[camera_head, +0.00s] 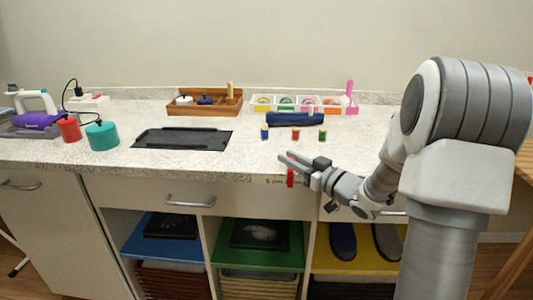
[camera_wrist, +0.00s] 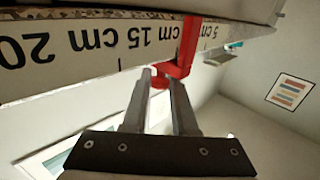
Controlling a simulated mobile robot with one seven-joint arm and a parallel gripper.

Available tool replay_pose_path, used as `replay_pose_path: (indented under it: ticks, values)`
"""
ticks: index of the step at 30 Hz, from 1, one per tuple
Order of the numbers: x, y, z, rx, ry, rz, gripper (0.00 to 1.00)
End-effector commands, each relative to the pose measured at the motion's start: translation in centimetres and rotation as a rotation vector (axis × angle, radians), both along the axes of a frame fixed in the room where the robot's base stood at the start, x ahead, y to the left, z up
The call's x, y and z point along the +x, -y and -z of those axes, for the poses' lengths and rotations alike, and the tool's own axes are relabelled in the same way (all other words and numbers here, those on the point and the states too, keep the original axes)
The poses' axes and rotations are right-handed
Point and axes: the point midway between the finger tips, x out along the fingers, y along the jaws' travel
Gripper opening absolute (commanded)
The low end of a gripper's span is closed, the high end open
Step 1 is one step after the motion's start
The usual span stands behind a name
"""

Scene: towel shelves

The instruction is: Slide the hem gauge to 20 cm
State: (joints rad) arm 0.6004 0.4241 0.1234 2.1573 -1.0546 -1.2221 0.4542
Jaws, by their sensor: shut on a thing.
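The hem gauge is a pale strip (camera_wrist: 100,52) along the counter's front edge, with centimetre marks upside down in the wrist view. Its red slider (camera_wrist: 187,48) stands between the 15 cm and 5 cm marks, covering the figure where 10 would be. The slider also shows in the head view (camera_head: 290,177), just right of a small "5 cm" label. My gripper (camera_wrist: 161,76) is shut on the red slider's lower tab. In the head view my gripper (camera_head: 287,164) reaches in from the right. The 20 mark is at the left edge of the wrist view.
Drawer handles (camera_head: 190,204) stick out below the counter edge. Thread spools (camera_head: 295,134), a dark blue roll (camera_head: 297,119) and a black mat (camera_head: 183,138) lie on the counter. Open shelves with blue, green and yellow boards (camera_head: 255,258) sit below. A framed picture (camera_wrist: 290,92) hangs on a wall.

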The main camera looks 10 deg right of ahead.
Motion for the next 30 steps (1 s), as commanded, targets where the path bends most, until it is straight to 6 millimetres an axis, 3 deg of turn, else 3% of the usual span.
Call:
replay_pose_path:
  ticks: [1,6,12,18,29,30]
  values:
    - [-0.5,1.6,-0.2,0.0,-0.004,0.005,0.0]
    - [-1.8,5.6,-0.1,0.0,-0.004,0.004,0.0]
    - [-2.9,8.8,-0.1,0.0,-0.001,0.002,0.0]
    - [-3.3,10.2,0.1,0.0,-0.001,0.001,0.0]
    - [-3.4,10.3,0.1,0.0,-0.001,0.0,0.0]
    - [-3.4,10.3,0.1,0.0,-0.001,0.0,0.31]
